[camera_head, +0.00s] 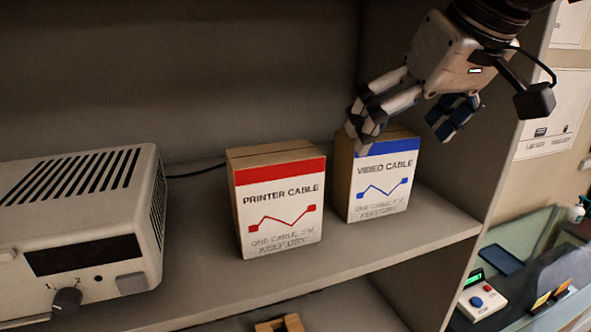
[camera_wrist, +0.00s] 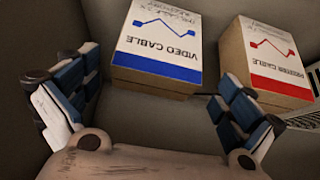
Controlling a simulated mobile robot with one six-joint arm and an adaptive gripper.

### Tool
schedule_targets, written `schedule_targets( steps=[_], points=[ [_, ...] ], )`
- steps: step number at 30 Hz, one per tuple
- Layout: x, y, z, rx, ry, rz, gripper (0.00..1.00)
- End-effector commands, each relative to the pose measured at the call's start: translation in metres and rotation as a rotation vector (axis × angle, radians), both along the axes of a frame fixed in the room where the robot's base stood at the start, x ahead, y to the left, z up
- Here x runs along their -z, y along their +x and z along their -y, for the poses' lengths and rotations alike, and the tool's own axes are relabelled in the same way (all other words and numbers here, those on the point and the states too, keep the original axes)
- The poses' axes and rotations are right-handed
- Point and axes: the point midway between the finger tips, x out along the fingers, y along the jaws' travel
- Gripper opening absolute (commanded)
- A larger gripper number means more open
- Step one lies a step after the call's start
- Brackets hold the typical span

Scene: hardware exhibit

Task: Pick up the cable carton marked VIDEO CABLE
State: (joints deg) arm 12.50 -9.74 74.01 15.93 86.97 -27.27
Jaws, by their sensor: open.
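The VIDEO CABLE carton (camera_head: 382,182), a brown box with a white front and blue band, stands upright on the shelf near its right end. In the wrist view the same VIDEO CABLE carton (camera_wrist: 158,48) appears upside down, ahead of and between the fingers. My gripper (camera_head: 412,130) is open and empty, above the carton. One finger overlaps the carton's top left edge in the head view; I cannot tell whether it touches. In the wrist view my gripper (camera_wrist: 150,105) has its fingers wide apart, with a gap to the carton.
The PRINTER CABLE carton (camera_head: 280,205), with a red band, stands close to the left of the blue one. A grey vented device (camera_head: 80,235) sits farther left. The shelf (camera_head: 345,250) has a side panel (camera_head: 500,130) at right. A small wooden item (camera_head: 280,324) lies below.

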Motion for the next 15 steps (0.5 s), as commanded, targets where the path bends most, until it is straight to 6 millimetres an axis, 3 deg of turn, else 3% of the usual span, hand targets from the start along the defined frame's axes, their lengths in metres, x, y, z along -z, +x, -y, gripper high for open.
schedule_targets(
  steps=[3,15],
  points=[
    [0.019,0.011,-0.004,-0.001,0.001,-0.001,1.00],
    [0.049,0.034,-0.010,-0.001,0.000,-0.003,1.00]
  ],
)
